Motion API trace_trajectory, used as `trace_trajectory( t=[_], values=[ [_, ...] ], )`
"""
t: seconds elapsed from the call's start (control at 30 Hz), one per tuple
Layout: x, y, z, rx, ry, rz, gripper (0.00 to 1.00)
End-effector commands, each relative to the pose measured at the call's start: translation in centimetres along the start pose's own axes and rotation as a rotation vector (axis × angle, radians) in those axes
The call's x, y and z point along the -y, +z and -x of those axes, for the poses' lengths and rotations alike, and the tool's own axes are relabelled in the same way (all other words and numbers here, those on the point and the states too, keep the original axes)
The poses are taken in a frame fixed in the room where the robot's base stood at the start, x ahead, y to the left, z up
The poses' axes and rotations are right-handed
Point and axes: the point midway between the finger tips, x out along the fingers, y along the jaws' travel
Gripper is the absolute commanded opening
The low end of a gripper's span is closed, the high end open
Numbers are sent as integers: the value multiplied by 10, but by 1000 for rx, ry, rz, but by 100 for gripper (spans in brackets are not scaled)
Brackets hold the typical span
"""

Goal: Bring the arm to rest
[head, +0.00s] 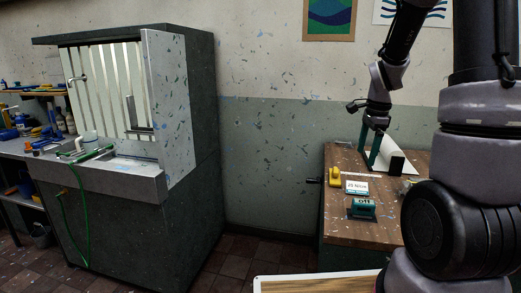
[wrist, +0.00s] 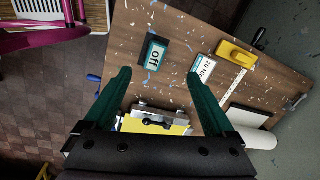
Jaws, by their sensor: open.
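My gripper (head: 368,152) hangs from my arm above the wooden workbench (head: 338,222) at the right of the head view. In the wrist view my gripper (wrist: 160,73) shows two green fingers spread wide apart with nothing held between them. Beyond and below the fingers, a metal clamp-like piece on a yellow object (wrist: 157,121) lies partly hidden by the gripper body. A teal and black block marked "off" (wrist: 153,52) lies on the bench past the fingertips. A speckled panel (head: 167,105) stands upright at the right side of the sink unit (head: 110,172).
A white label block (head: 356,188), a yellow item (head: 335,176), the "off" block (head: 361,209) and a white sheet or roll (head: 399,163) are on the bench. Floor (head: 250,250) between sink unit and bench is clear.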

Motion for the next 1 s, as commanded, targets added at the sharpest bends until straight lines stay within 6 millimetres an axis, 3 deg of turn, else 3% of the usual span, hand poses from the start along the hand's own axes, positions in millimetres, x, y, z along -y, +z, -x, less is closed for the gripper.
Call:
trace_trajectory(
  t=[0.03, 0.2, 0.5, 0.73, 1.0],
  values=[
    [-5, 11, 27, 9, -48, 80, 89],
    [-32, 41, 93, 17, -174, 364, 89],
    [-104, 86, 179, -58, -393, 866, 89],
    [-147, 105, 206, -142, -496, 1128, 89],
    [-158, 109, 211, -167, -517, 1198, 89]
  ],
)
